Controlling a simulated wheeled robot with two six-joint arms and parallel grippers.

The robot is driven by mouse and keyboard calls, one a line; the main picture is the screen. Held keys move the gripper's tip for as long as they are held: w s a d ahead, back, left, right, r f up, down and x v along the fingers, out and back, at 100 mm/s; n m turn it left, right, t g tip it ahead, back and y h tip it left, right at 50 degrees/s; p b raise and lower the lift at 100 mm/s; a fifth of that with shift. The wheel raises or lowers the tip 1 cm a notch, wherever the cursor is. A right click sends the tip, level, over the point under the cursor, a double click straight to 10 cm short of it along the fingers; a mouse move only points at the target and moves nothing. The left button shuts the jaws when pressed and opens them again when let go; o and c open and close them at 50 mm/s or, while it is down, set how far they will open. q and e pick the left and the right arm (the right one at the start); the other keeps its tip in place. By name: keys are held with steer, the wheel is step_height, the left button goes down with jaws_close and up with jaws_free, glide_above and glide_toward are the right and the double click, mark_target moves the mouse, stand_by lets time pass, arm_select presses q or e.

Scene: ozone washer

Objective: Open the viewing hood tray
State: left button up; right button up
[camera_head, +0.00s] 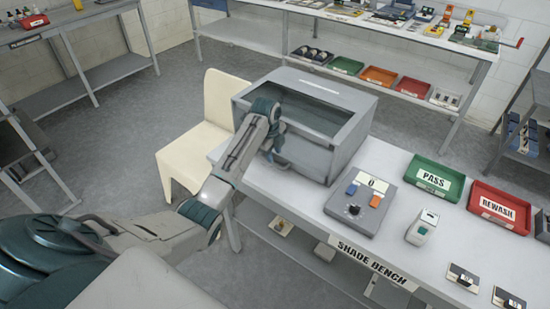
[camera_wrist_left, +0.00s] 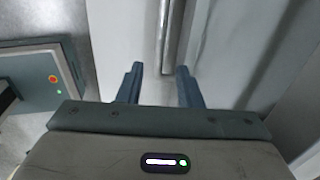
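The grey viewing hood (camera_head: 345,143) stands on the shade bench, with a dark opening in its front. A separate tray edge is hard to make out, because my left arm covers part of the front. My left gripper (camera_head: 270,153) is at the lower front of the hood. In the left wrist view the two fingers of the left gripper (camera_wrist_left: 159,82) are apart. A narrow grey bar (camera_wrist_left: 172,35) runs up the picture beyond and between the fingertips, before a pale panel. I cannot tell whether the fingers touch it. My right gripper is not in view.
On the bench (camera_head: 385,160), right of the hood, are a grey control box (camera_head: 345,195), a white handheld device (camera_head: 421,228), a green PASS tray (camera_head: 436,178) and a red REWASH tray (camera_head: 499,206). A cream chair (camera_head: 205,125) stands close left of the hood.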

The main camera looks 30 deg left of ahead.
mark_target(276, 164)
arm_select(q)
steer(key=shift+w+f+p, duration=0.15)
steer(key=shift+w+f, duration=0.1)
steer(key=shift+f, duration=0.9)
steer(key=shift+w+f+p, duration=0.15)
steer(key=shift+w+f, duration=0.05)
steer(key=shift+f, duration=0.95)
steer(key=shift+c, duration=0.2)
jaws_close()
